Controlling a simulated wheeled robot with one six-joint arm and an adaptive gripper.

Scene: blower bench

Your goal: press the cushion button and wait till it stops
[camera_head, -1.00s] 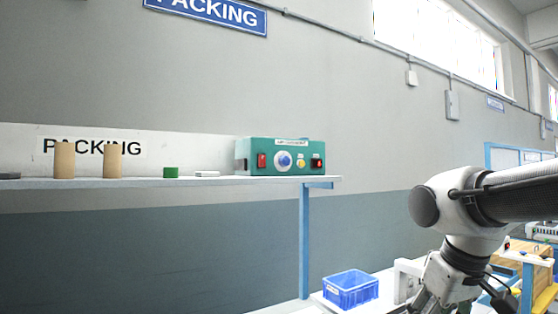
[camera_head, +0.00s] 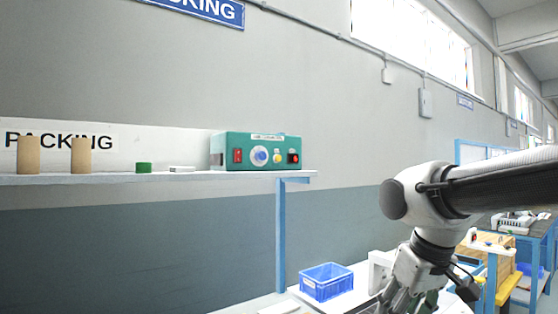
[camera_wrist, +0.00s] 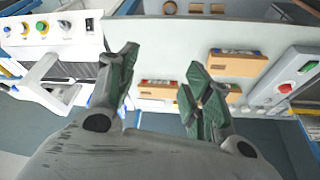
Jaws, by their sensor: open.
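A green control box (camera_head: 262,151) sits on the shelf in the head view. Its front carries a red switch (camera_head: 238,156), a large blue button in a white ring (camera_head: 260,156), a small yellow button (camera_head: 278,157) and a red button on black (camera_head: 294,157). Its top label is too small to read surely, so I cannot tell which is the cushion button. My gripper (camera_wrist: 160,72) is open and empty in the wrist view. In the head view it is low at the right, partly cut off by the bottom edge, well apart from the box.
The shelf (camera_head: 200,177) also holds two cardboard tubes (camera_head: 80,155), a green piece (camera_head: 144,167) and a white piece. A blue bin (camera_head: 327,283) stands on the bench below. The wrist view shows a white panel with buttons (camera_wrist: 52,38) and a grey box with red and green buttons (camera_wrist: 290,80).

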